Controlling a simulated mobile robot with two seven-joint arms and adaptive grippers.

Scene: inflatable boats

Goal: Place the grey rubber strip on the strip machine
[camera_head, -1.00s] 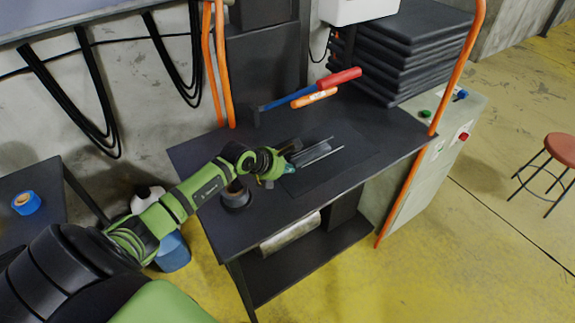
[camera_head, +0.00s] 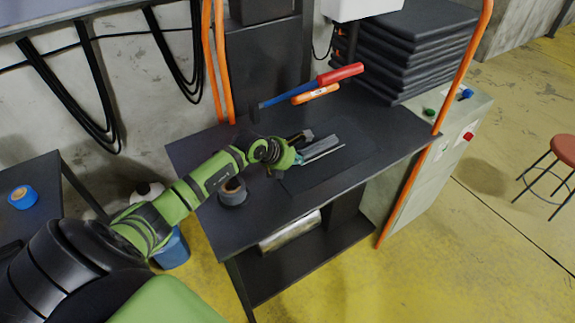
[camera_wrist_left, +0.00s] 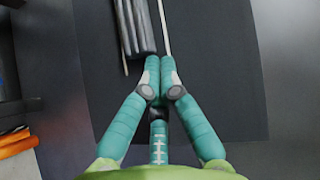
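The grey rubber strip (camera_head: 322,146) lies on the dark bench, beside a thin pale rail (camera_head: 323,154). In the left wrist view the strip (camera_wrist_left: 138,28) is ribbed, with the pale rail (camera_wrist_left: 165,30) to its right and a second thin rod at its left edge. I take the rails as part of the strip machine. My left gripper (camera_head: 297,158) is at their near end. In the wrist view its teal fingertips (camera_wrist_left: 160,72) are together at the rail's end, just short of the strip; nothing clear shows between them. My right gripper is out of view.
A dark roll (camera_head: 232,192) stands beside my arm. Black slabs (camera_head: 410,45) are stacked at the back right. An orange post (camera_head: 433,140) rises at the bench's right edge.

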